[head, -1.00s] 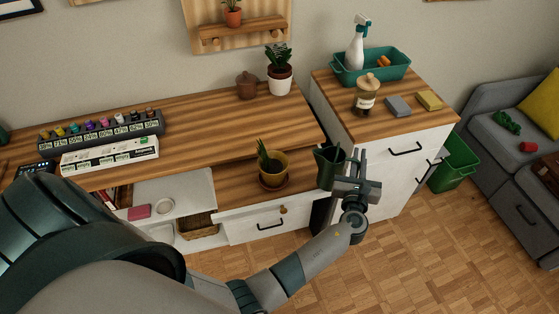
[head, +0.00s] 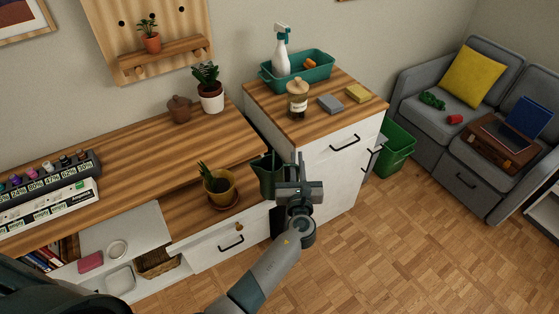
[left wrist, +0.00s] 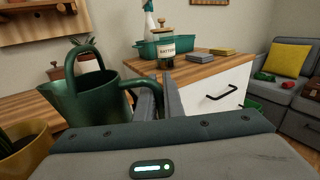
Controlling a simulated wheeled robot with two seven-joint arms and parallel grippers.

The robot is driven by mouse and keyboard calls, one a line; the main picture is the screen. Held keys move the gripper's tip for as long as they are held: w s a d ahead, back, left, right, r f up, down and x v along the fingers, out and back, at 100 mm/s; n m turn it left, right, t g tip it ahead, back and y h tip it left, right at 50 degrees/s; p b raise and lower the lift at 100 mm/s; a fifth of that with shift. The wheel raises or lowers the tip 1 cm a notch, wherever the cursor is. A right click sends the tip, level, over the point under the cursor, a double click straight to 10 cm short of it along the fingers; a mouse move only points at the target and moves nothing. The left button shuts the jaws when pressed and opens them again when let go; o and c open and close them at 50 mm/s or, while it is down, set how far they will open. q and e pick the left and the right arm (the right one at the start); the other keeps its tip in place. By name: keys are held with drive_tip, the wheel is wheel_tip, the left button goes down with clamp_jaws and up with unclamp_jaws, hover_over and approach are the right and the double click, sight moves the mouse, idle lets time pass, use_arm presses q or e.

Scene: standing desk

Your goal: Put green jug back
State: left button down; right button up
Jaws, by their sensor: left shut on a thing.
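The green jug (head: 267,177) is a dark green watering can with an arched top handle. My left gripper (head: 289,168) is shut on it, at the jug's right side. In the left wrist view the jug (left wrist: 88,103) hangs upright at the left, its side handle running to the fingers of my left gripper (left wrist: 158,103). In the head view it is held in front of the gap between the desk and the white cabinet. The part of the jug behind my gripper is hidden. My right gripper is not in view.
A yellow pot with a plant (head: 220,186) stands on the lower desk level, just left of the jug. The white cabinet (head: 330,165) carries a teal tray (head: 297,73), a jar (head: 297,100) and sponges. Floor (head: 400,240) on the right is free.

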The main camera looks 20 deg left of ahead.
use_arm(q)
drive_tip(key=s+a+r+m+h+b, duration=0.1)
drive_tip(key=s+r+h, duration=0.1)
drive_tip(key=s+r, duration=0.2)
drive_tip(key=s+a+r+m+h+b, duration=0.1)
drive_tip(key=s+r, duration=0.3)
drive_tip(key=s, duration=0.7)
drive_tip(key=s+a+r+m+t+h+b, duration=0.1)
drive_tip(key=s+a+r+m+h, duration=0.1)
drive_tip(key=s, duration=0.6)
wheel_tip(320, 180, up, 2)
drive_tip(key=shift+s+r+h, duration=0.1)
drive_tip(key=shift+s+h, duration=0.1)
drive_tip(key=shift+h, duration=0.4)
drive_tip(key=shift+a, duration=0.1)
